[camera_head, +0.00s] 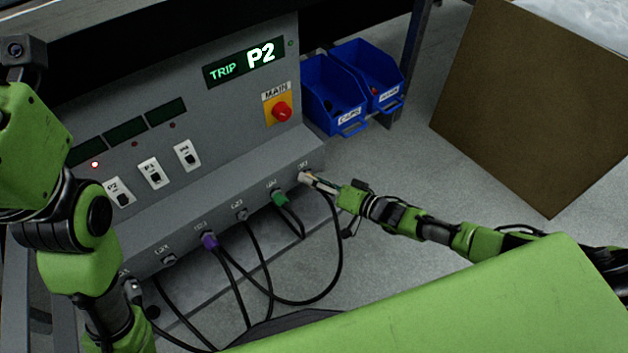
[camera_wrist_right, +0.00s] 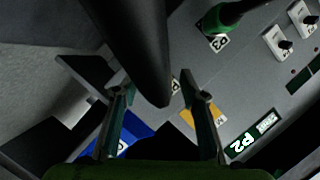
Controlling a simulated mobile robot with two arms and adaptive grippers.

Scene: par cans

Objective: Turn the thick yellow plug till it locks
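I cannot make out a thick yellow plug for certain. In the head view my right gripper (camera_head: 316,181) is at the rightmost socket of the panel's ledge, and a small pale part (camera_head: 304,176) shows at its fingertips. A black cable (camera_head: 338,245) hangs from there. In the right wrist view the two fingers of this gripper (camera_wrist_right: 158,95) stand apart, with a thick dark body (camera_wrist_right: 140,45) reaching down between them and a gap on both sides. My left arm is at the left of the head view; its gripper is outside the picture.
The grey ledge (camera_head: 225,195) also carries a green plug (camera_head: 280,197) and a purple plug (camera_head: 209,241) with hanging cables. Above are a red MAIN knob (camera_head: 282,112) and a display (camera_head: 244,63) reading "TRIP P2". Blue bins (camera_head: 335,95) and a brown box (camera_head: 535,105) stand right.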

